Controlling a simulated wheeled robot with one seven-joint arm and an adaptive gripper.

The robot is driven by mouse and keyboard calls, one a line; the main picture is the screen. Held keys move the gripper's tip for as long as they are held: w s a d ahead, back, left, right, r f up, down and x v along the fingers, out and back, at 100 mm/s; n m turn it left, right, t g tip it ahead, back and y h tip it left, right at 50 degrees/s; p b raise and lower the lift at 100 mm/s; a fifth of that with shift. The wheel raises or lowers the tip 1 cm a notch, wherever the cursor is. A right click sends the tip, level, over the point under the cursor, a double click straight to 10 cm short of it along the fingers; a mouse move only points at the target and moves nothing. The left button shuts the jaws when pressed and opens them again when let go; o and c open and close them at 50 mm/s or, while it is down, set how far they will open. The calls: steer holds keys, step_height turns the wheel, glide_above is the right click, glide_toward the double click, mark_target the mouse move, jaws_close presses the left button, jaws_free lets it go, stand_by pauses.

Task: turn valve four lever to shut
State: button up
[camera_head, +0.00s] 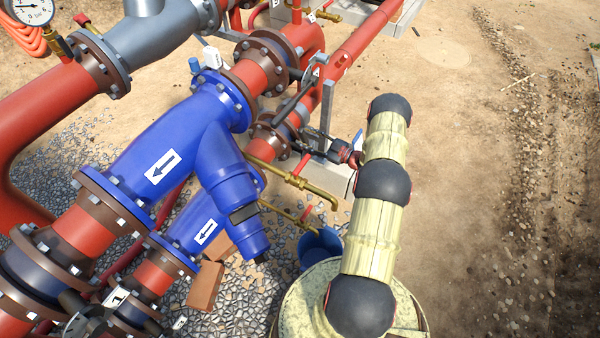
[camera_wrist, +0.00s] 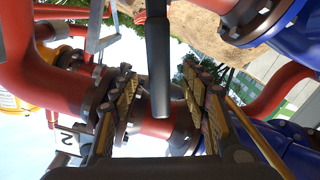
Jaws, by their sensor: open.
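In the wrist view my gripper (camera_wrist: 158,72) is open, with its two yellow-padded fingers spread on either side of a black lever handle (camera_wrist: 157,50). The handle hangs from the top edge to the middle of that view, with a visible gap to each finger; I cannot tell how deep it lies between them. Behind it is a red pipe (camera_wrist: 150,128) with brown flanges. In the head view a dark lever (camera_head: 294,102) slants beside the flanged red pipe. No number four tag is clearly readable, so I cannot confirm which valve this lever belongs to.
A tag reading 2 (camera_wrist: 66,138) hangs at the lower left in the wrist view. In the head view, blue strainer bodies (camera_head: 180,140) with arrow labels, a tag reading 1 (camera_head: 116,297), and thin brass pipes (camera_head: 300,182) crowd the left. Bare ground (camera_head: 480,200) is open to the right.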

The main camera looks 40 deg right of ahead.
steer(key=shift+o, duration=1.4)
steer(key=v, duration=0.7)
steer(key=shift+p, duration=0.35)
steer(key=v, duration=1.2)
steer(key=shift+d, duration=0.1)
